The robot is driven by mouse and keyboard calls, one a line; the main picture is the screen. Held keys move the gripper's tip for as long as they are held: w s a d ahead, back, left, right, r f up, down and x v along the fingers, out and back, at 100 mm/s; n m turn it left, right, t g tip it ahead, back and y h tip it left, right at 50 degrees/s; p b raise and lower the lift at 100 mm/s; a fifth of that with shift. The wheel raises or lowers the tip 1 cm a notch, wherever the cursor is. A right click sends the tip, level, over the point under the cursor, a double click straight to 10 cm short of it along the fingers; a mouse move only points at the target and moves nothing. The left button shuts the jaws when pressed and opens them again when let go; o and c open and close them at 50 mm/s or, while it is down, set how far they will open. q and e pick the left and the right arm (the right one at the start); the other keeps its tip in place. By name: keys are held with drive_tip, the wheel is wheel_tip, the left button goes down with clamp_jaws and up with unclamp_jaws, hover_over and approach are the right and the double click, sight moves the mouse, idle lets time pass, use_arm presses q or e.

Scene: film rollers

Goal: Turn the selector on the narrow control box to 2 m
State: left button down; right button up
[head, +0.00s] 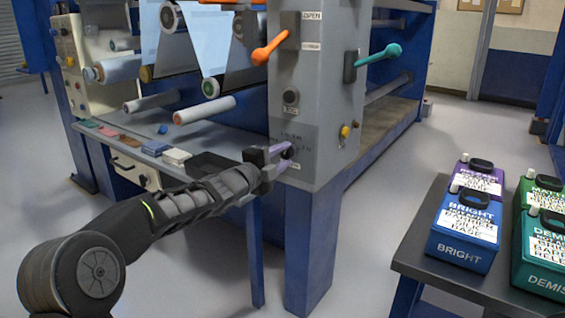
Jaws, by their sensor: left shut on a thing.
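The narrow control box is a tall grey cabinet (318,100) at the centre of the head view, on the end of the blue-framed machine. Its dark selector knob (289,151) sits low on the front face and is partly hidden by the fingers. My left gripper (286,152) has its light purple fingers shut on the selector. The lettering around the selector is too small to read, so I cannot tell which mark it points to. My right gripper is not in view.
An orange lever (270,47) and a teal lever (379,53) stick out above. A black round knob (291,97) sits between. A dark table (428,267) with several coloured canisters stands at the right. Grey floor (380,215) lies between.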

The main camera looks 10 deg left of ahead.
use_arm(q)
drive_tip(key=shift+m, duration=0.3)
drive_tip(key=c, duration=1)
unclamp_jaws()
drive_tip(key=shift+s, duration=0.1)
drive_tip(key=p+v, duration=0.1)
drive_tip(key=v, duration=0.6)
drive_tip(key=shift+s, duration=0.25)
